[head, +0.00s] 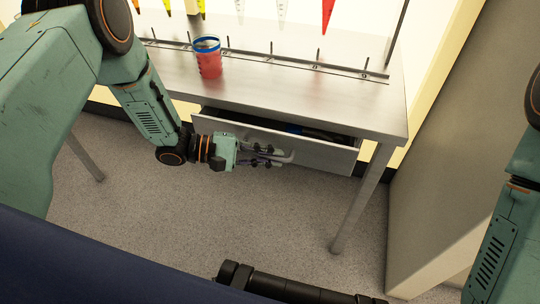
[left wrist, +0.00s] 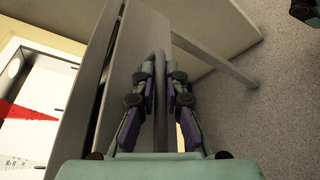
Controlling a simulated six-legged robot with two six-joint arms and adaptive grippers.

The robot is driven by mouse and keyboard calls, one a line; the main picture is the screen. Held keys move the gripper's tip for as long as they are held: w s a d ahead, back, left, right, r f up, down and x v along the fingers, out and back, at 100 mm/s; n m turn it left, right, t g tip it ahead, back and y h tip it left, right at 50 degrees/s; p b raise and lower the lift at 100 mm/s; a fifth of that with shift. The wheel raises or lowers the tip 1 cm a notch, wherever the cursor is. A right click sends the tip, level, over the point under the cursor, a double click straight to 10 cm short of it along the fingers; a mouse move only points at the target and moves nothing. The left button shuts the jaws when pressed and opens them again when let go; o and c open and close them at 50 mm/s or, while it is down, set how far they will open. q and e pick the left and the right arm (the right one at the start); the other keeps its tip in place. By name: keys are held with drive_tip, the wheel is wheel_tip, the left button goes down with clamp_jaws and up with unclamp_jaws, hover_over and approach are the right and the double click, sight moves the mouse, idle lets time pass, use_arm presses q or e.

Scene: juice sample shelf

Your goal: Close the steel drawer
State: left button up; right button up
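The steel drawer (head: 320,154) under the metal table stands partly pulled out in the head view. Its front panel is apart from the table, and dark and blue contents show in the gap. A grey bar handle (head: 283,157) runs along its front. My left gripper (head: 268,155) is at this handle. In the left wrist view, the fingers (left wrist: 160,85) lie on both sides of the handle bar (left wrist: 161,110), close against it, and look shut on it. The contact itself is hard to see. My right gripper is out of view; only part of that arm shows at the right edge.
A red cup with a blue rim (head: 208,60) stands on the metal table (head: 270,90). A rail with upright pegs and coloured cones are at the back. A table leg (head: 358,210) stands right of the drawer.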

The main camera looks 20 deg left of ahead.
use_arm(q)
clamp_jaws()
drive_tip(key=shift+w, duration=0.15)
